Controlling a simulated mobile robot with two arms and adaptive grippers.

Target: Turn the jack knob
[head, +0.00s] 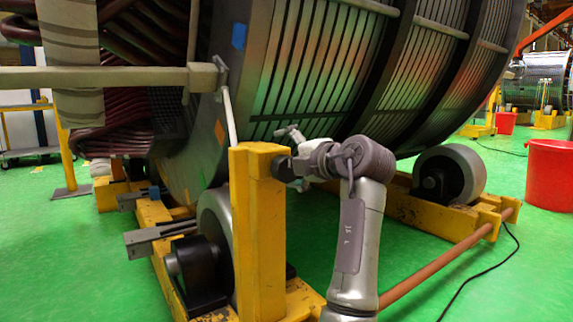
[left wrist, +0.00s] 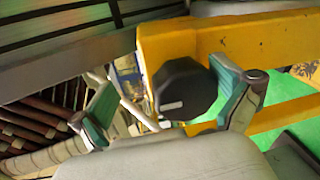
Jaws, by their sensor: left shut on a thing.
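The jack knob (left wrist: 186,88) is dark, faceted and has a pale mark on its face. It sits on the end of a yellow post (head: 258,225), whose top also shows in the left wrist view. My left gripper (head: 288,152) is at the post's top, reaching in from the right side of the head view. In the left wrist view its two teal-padded fingers are on either side of the knob, and it is shut on the knob. The right finger is close against the knob; contact of the left finger is hard to see. My right gripper is in neither view.
A huge ribbed stator (head: 330,75) rests on rollers (head: 450,172) just behind the post. A grey beam (head: 110,77) crosses at upper left. A red bucket (head: 550,175) and a black cable (head: 490,272) are on the green floor at right.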

